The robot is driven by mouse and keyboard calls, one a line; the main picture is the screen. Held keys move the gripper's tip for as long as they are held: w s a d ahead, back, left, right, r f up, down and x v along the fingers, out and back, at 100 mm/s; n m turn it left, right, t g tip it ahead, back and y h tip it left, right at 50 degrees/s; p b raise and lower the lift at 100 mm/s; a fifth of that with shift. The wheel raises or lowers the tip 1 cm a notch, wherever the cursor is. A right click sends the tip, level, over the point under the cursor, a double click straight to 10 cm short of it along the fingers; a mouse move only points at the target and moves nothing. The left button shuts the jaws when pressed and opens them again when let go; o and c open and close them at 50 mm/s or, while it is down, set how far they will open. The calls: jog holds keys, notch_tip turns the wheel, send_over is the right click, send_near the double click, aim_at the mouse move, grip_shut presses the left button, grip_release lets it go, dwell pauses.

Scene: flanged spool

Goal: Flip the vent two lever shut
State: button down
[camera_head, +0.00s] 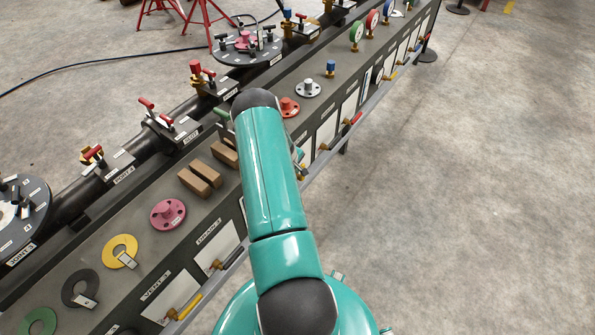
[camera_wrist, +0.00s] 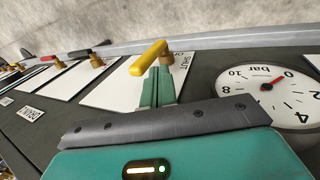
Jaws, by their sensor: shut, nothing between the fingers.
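A yellow lever (camera_wrist: 148,58) on a brass valve shows in the wrist view, over a white plate (camera_wrist: 115,88) with SHUT lettering near the valve. The lever slants across the plate's upper edge. My gripper (camera_wrist: 158,70) is shut and empty, its green fingertips right beside the lever's underside in the picture. I cannot tell whether they touch it. The lever's name label is hidden, so I cannot read whether it is vent two. In the head view my arm hides most of my gripper and this lever.
A round bar gauge (camera_wrist: 280,95) stands close right of my gripper, its red needle near 0. A dark lever (camera_wrist: 80,53) and a red lever (camera_wrist: 48,59) are to the left. In the head view another yellow lever (camera_head: 187,305) is lower left. Open floor (camera_head: 450,220) lies right of the bench.

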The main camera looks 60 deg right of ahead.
jog(key=x, duration=0.2)
jog(key=shift+d+f, duration=0.2)
jog(key=shift+f, duration=0.1)
